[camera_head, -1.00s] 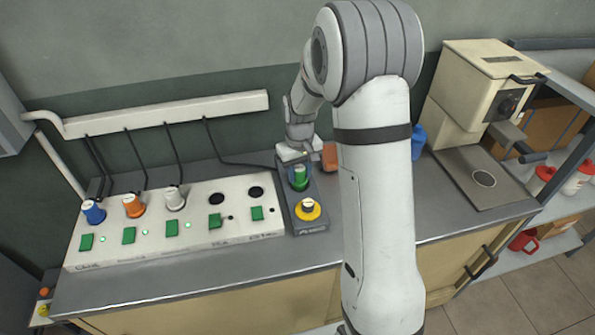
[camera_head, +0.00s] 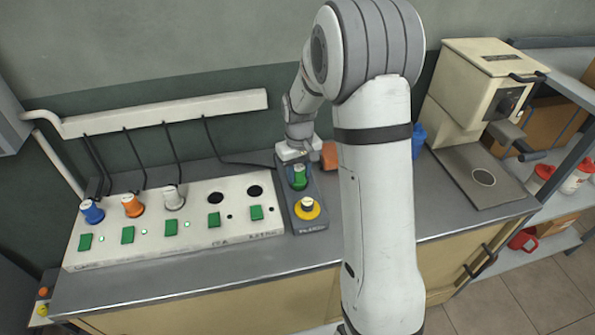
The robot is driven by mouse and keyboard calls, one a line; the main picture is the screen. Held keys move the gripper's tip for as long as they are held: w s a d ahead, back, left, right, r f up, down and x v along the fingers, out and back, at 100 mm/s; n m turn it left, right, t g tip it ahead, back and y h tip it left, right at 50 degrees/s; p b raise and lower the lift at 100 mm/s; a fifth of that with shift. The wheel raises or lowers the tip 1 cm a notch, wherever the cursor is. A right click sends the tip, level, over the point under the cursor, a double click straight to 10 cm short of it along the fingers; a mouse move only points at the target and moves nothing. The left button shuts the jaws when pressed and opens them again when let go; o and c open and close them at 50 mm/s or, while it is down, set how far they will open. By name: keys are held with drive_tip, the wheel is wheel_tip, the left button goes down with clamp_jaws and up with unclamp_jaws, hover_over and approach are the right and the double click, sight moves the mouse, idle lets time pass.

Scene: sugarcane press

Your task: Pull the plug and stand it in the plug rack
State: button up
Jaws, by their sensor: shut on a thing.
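A green plug (camera_head: 299,177) stands upright at the back of a narrow grey rack (camera_head: 307,208) on the counter, right of the socket panel. My gripper (camera_head: 296,158) is at its top from behind and is shut on it. The fingers are small and partly hidden, and I cannot tell how deep the plug sits. The cream socket panel (camera_head: 145,246) holds a blue plug (camera_head: 93,211), an orange plug (camera_head: 133,205) and a white plug (camera_head: 173,198).
A cream cable duct (camera_head: 170,112) runs along the wall, with black cables hanging from it. An orange block (camera_head: 330,155) and a blue object (camera_head: 418,140) stand behind my arm. A cream press (camera_head: 480,95) stands at the right. The counter's front strip is clear.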

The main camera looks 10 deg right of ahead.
drive_tip(key=shift+f+b, duration=0.5)
drive_tip(key=shift+f, duration=0.1)
drive_tip(key=o, duration=0.7)
drive_tip(key=shift+r+p, duration=3.75)
drive_tip(key=shift+r, duration=1.8)
drive_tip(key=s+r+m+t, duration=0.1)
drive_tip(key=s+r, duration=0.3)
drive_tip(key=s, duration=0.4)
drive_tip(key=s+r+t, duration=0.1)
drive_tip(key=s+r, duration=0.3)
drive_tip(key=s, duration=0.4)
drive_tip(key=s+r+m+t, duration=0.1)
drive_tip(key=s+r, duration=0.3)
drive_tip(key=s, duration=0.4)
drive_tip(key=shift+s+a+r+m, duration=0.1)
drive_tip(key=shift+s+r+m, duration=0.2)
drive_tip(key=shift+s+r, duration=0.1)
